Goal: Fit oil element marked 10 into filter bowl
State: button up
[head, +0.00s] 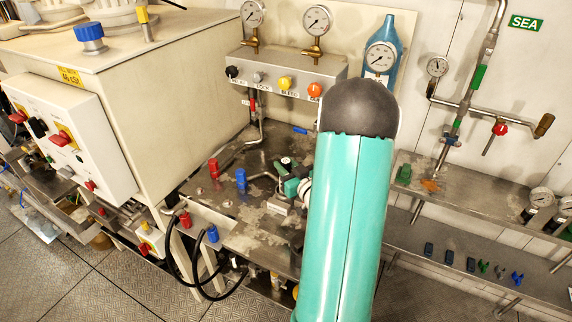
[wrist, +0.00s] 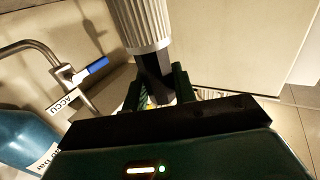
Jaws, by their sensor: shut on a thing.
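In the wrist view, my gripper (wrist: 157,84) is shut on the black lower part of a pale pleated cylinder, which looks like the oil element (wrist: 143,24). The element points away from the jaws and is cut off by the top edge of the picture. No mark 10 shows on it. In the head view, my teal arm covers the middle of the scene. Small green and pale parts (head: 292,187) show at its left edge, too small to tell apart. I cannot make out the filter bowl in either view.
A steel bench (head: 255,215) carries red and blue fittings (head: 241,179). Behind it stand a valve manifold (head: 285,78) with gauges and a blue canister (head: 383,58). A white control box (head: 65,140) is at left. A shelf (head: 470,200) runs along the right. The wrist view shows a blue-handled valve (wrist: 91,69).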

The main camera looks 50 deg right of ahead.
jog(key=shift+f, duration=2.75)
jog(key=shift+r, duration=0.15)
